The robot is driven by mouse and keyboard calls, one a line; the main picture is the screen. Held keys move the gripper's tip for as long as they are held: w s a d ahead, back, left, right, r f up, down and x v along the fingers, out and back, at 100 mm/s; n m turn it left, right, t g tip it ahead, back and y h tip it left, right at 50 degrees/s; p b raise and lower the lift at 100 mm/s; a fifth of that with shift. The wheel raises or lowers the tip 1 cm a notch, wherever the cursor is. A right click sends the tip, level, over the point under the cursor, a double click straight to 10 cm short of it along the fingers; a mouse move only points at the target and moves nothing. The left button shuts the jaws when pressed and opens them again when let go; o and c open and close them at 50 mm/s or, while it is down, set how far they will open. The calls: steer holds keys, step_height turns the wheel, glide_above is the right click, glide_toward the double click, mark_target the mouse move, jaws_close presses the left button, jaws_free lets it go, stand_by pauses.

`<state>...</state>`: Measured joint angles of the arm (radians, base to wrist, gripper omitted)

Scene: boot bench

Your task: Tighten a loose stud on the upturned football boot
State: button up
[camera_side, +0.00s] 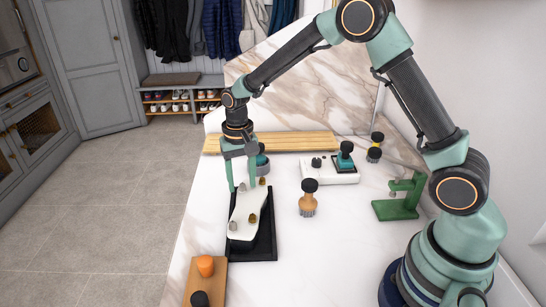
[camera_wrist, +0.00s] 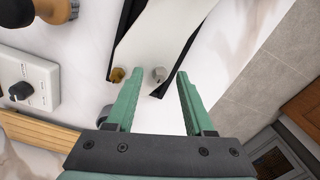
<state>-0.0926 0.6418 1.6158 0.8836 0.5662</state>
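The upturned boot (camera_side: 246,206) shows its white sole and rests in a black cradle (camera_side: 266,238). Several studs stand on the sole: gold-brown ones, such as the stud at the upper right (camera_side: 263,181), and a grey stud (camera_side: 242,187). My gripper (camera_side: 241,187) points down over the sole's far end, its two green fingers apart. In the wrist view my gripper (camera_wrist: 161,75) is open, with the grey stud (camera_wrist: 159,74) between the fingertips and clear of both. A gold stud (camera_wrist: 117,75) is just outside the left finger. I cannot tell whether any stud sits loose.
A wooden board (camera_side: 295,142) lies behind the cradle. To the right stand a white box (camera_side: 328,174) with a dark knob, a wooden-handled brush (camera_side: 308,199) and a green stand (camera_side: 403,198). A wooden block (camera_side: 197,283) with an orange knob (camera_side: 205,265) is in front.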

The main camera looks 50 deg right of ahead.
mark_target(242, 184)
step_height(242, 184, up, 12)
stand_by(0.8)
steer(key=shift+r, duration=0.1)
steer(key=s+d+r+n+t, duration=0.2)
steer(key=s+r, duration=0.1)
steer(key=s, duration=0.5)
steer(key=s+d+r+n+t, duration=0.2)
steer(key=s+r+n+t, duration=0.1)
steer(key=s, duration=0.6)
steer(key=shift+s+d+t, duration=0.15)
steer(key=shift+s+t, duration=0.1)
steer(key=shift+t, duration=0.05)
